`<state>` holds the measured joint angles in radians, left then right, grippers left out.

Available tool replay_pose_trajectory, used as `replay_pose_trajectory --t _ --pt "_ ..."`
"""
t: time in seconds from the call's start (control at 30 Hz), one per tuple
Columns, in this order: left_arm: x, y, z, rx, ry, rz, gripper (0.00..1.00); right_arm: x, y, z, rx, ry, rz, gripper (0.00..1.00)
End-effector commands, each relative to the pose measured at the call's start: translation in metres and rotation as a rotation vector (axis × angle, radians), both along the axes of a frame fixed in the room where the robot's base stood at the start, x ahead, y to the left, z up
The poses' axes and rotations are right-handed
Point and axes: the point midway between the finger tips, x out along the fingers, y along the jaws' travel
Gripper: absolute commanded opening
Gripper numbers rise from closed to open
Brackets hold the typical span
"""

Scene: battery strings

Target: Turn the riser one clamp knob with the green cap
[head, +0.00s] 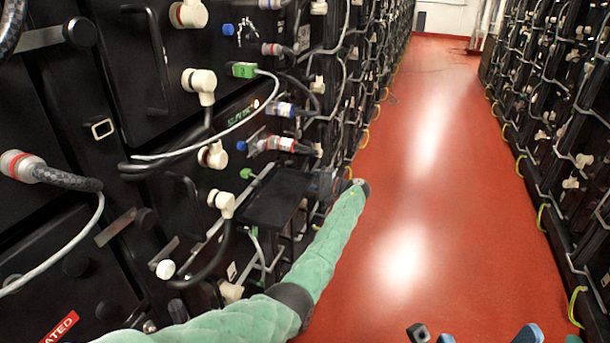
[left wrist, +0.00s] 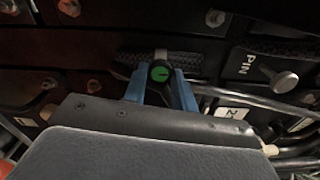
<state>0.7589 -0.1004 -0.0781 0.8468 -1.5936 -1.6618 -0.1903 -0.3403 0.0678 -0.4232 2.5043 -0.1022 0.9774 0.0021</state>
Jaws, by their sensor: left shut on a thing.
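Black battery racks with white elbow connectors (head: 203,84), cables and a green plug (head: 244,70) stand close on the left. A grey cable (left wrist: 250,97) runs right of the knob. The red floor aisle (head: 415,170) is clear, with another rack (head: 555,130) on the right.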

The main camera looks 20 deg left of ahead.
Motion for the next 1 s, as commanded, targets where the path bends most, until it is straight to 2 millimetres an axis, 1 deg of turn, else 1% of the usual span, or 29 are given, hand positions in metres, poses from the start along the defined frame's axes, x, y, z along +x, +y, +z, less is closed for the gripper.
replay_pose_trajectory --t 0.03,0.2,0.67,0.7,0.77,0.8,1.0 --pt "0.0010 -0.0008 0.0032 0.001 0.015 -0.003 0.04 -0.0002 -0.0011 0.0031 -0.003 -0.001 -0.006 0.76" --pt "0.0009 -0.0006 0.0016 0.001 0.051 -0.003 0.04 -0.0002 -0.0035 0.0040 -0.008 0.000 -0.021 0.76" --pt "0.0009 -0.0008 0.0006 0.002 0.061 -0.003 0.04 -0.0001 -0.0024 0.0034 -0.006 0.006 -0.023 0.76" --pt "0.0009 -0.0008 0.0006 0.002 0.061 -0.003 0.33 0.0000 -0.0023 0.0038 -0.005 0.005 -0.023 0.76" --pt "0.0008 -0.0007 0.0005 0.002 0.061 -0.003 0.45 0.0002 -0.0022 0.0043 -0.005 0.003 -0.022 0.76" --pt "0.0006 -0.0007 0.0004 0.002 0.061 -0.002 0.49 0.0003 -0.0022 0.0046 -0.005 0.002 -0.022 0.76" --pt "0.0003 -0.0003 0.0002 0.002 0.061 -0.001 0.49 0.0008 -0.0022 0.0064 -0.005 -0.004 -0.022 0.76"
